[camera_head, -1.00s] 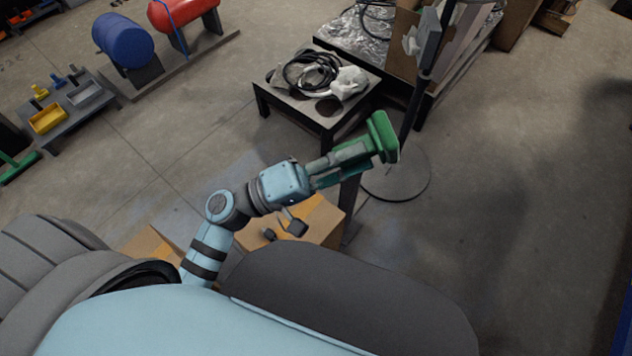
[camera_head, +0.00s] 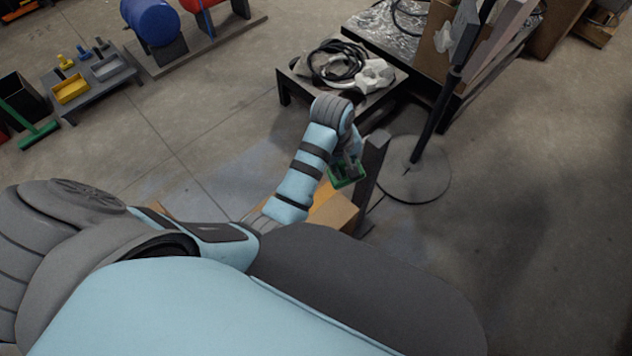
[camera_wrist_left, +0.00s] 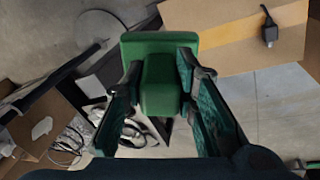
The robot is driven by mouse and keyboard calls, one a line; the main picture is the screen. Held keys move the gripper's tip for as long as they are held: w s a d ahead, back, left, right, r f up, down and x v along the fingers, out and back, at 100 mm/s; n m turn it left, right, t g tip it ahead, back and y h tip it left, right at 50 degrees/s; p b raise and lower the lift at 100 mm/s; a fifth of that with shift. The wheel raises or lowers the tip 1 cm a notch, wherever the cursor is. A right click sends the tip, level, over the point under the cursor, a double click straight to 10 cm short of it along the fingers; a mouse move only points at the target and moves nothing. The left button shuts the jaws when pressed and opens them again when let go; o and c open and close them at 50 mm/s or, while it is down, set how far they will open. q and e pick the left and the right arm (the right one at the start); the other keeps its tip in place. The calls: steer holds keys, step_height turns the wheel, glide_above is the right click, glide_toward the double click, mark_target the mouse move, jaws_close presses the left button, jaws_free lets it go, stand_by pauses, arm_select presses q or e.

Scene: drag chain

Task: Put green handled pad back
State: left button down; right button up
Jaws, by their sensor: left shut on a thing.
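The green handled pad (camera_wrist_left: 159,90) is held between the fingers of my left gripper (camera_wrist_left: 162,88) in the left wrist view. Its wide flat part lies beyond the fingertips and its narrower part sits between them. In the head view the green pad (camera_head: 346,174) shows partly, below my bent left arm and beside a dark post. My left gripper (camera_head: 352,165) is mostly hidden there by the arm. My right gripper is in neither view.
A cardboard box (camera_head: 334,209) stands right below the pad. A low black table (camera_head: 310,88) with cables is behind it. A stand with a round base (camera_head: 414,170) is to the right. A grey tray table (camera_head: 95,90) stands at the far left. Open floor lies at the right.

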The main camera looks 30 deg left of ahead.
arm_select(q)
steer(key=a+n+g+y+b, duration=0.1)
steer(key=a+n+g, duration=0.2)
steer(key=a+n, duration=0.3)
steer(key=shift+m, duration=0.5)
steer(key=f+b, duration=0.3)
steer(key=f, duration=0.3)
steer(key=f+b, duration=0.3)
steer(key=f, duration=0.4)
steer(key=a+f+b, duration=0.1)
steer(key=f+b, duration=0.2)
steer(key=f, duration=0.4)
steer(key=shift+r, duration=0.15)
steer(key=c, duration=1.8)
jaws_free()
steer(key=shift+s, duration=0.1)
steer(key=o, duration=0.5)
